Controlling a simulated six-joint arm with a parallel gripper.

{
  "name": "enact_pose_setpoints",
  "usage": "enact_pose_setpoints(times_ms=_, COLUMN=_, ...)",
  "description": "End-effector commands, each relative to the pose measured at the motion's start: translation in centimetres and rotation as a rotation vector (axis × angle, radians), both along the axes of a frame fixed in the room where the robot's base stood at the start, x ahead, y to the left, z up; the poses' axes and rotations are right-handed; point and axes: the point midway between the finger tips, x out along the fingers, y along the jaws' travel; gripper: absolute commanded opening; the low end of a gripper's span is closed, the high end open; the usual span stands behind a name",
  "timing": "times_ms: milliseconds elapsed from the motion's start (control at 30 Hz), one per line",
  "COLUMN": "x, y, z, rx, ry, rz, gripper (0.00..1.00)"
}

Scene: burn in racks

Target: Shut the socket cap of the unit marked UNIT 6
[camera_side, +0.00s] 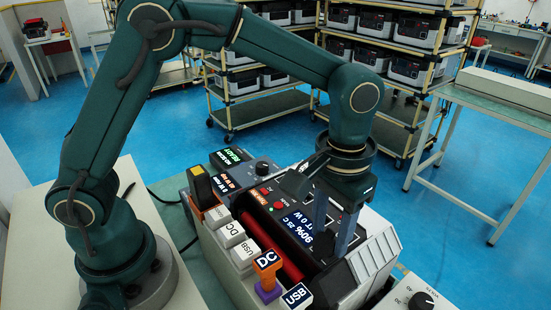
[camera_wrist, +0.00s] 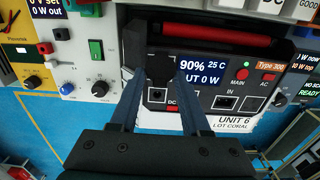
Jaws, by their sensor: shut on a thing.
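UNIT 6 is a dark power unit with a red handle bar; its label (camera_wrist: 228,122) shows at the lower right of its front in the wrist view. Its lit display (camera_wrist: 203,70) reads 90%, 25 C; the display also shows in the side view (camera_side: 298,228). My gripper (camera_wrist: 161,76) is at the left of the display, its two blue fingers shut on a black piece that looks like the socket cap (camera_wrist: 160,64). In the side view my gripper (camera_side: 331,243) points down at the panel and hides the cap.
A neighbouring panel with a knob (camera_wrist: 99,88) and green switch (camera_wrist: 96,49) lies left. Labelled DC (camera_side: 267,259) and USB (camera_side: 297,296) blocks stand in front in the side view.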

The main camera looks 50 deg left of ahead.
Motion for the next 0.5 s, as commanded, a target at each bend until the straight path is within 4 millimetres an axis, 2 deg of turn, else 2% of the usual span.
enact_pose_setpoints(times_ms=500, x=1.1, y=0.0, z=-0.7, rx=0.003, ry=0.214, rz=0.004, gripper=0.0)
